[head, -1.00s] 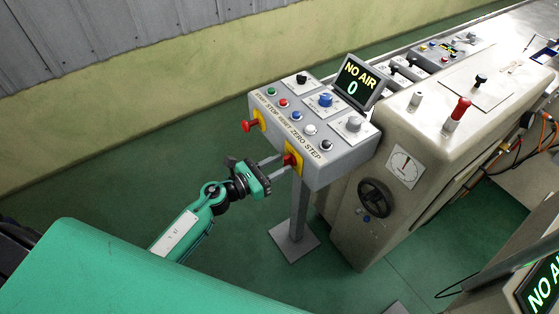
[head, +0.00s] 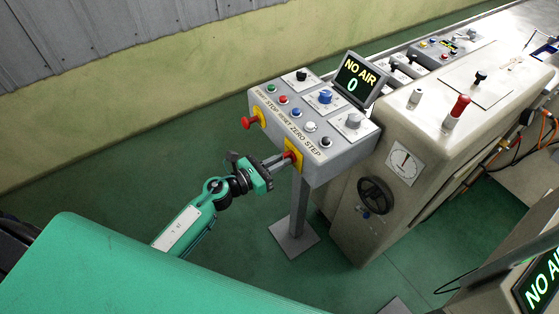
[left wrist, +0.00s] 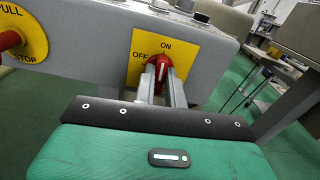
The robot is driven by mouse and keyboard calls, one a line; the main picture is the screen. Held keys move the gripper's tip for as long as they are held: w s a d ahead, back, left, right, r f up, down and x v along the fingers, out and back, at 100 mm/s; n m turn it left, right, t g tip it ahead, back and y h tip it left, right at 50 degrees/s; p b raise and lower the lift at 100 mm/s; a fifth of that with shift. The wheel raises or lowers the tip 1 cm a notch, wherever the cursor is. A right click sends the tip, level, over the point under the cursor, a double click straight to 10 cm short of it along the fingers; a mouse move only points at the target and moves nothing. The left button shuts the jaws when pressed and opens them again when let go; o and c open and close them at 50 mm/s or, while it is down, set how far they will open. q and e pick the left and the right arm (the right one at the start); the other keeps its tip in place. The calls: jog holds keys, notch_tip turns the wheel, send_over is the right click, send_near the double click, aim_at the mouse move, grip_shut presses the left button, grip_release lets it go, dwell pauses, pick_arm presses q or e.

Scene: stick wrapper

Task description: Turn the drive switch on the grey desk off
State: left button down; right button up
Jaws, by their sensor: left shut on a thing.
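The drive switch (left wrist: 163,68) is a red knob on a yellow plate (left wrist: 141,42) marked OFF at the left and ON at the top. In the left wrist view its white line points up toward ON. In the head view the knob (head: 290,155) sits on the front face of the grey desk (head: 331,167), near its right end. My left gripper (head: 284,160) is shut on the knob, with one finger on each side; its fingers (left wrist: 162,84) hide the knob's lower part. My right gripper is not in view.
A red pull-stop button (head: 249,123) sticks out to the left on the same face. Buttons and knobs cover the desk top beside a NO AIR display (head: 357,78). A beige machine with a black handwheel (head: 375,195) stands to the right. Green floor is clear at left.

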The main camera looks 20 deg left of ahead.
pick_arm(q)
jog(key=shift+w+a+f+n+p, duration=0.15)
jog(key=shift+n+p, duration=0.85)
jog(key=shift+n, duration=3.25)
jog(key=shift+a+f+n+p, duration=0.1)
jog(key=shift+n+p, duration=0.9)
jog(key=shift+n, duration=3.25)
jog(key=c, duration=1.5)
grip_release()
jog(key=shift+o, duration=0.2)
